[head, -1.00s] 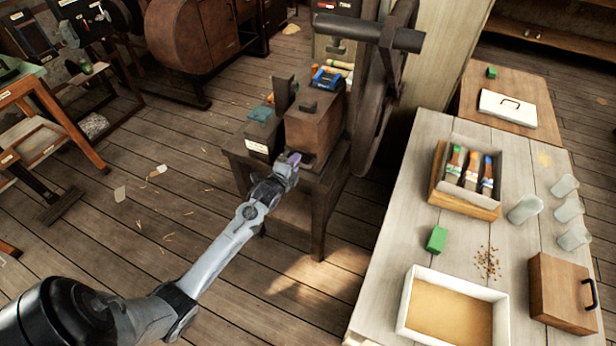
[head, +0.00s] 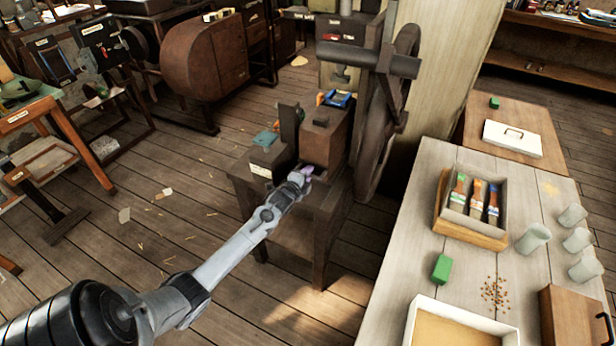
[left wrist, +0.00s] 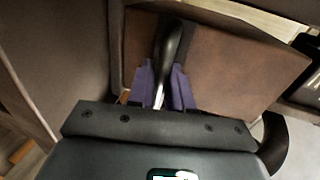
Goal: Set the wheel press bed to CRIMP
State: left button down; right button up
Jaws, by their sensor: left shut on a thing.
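The wheel press stands at centre in the head view, with a dark upright handwheel (head: 392,115) at its right side and a brown block-like body (head: 326,141) on a dark stand (head: 302,228). My left gripper (head: 305,175) is at the near face of that body, low down. In the left wrist view my purple fingertips (left wrist: 164,88) are closed around a dark, rounded lever (left wrist: 176,48) that stands in a dark slot on the brown face. No CRIMP marking is readable. My right gripper is not in view.
A dark box (head: 262,160) with a white label sits left of the press body. A pale work table (head: 405,240) stands close on the right, with a box of brushes (head: 473,200) and a green block (head: 441,268). The plank floor (head: 190,235) on the left is mostly clear.

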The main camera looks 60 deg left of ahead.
pick_arm(q)
jog(key=shift+s+f, duration=0.1)
jog(key=shift+f, duration=0.2)
jog(key=c, duration=1.3)
grip_release()
jog(key=shift+o, duration=0.5)
jog(key=shift+w+a+r, duration=0.15)
jog(key=shift+w+r, duration=0.1)
jog(key=shift+w, duration=0.1)
jog(key=shift+s, duration=0.15)
jog(key=shift+s, duration=0.1)
jog(key=p+v, duration=0.2)
jog(key=v, duration=0.8)
jog(key=shift+s+p, duration=0.2)
jog(key=shift+p, duration=0.2)
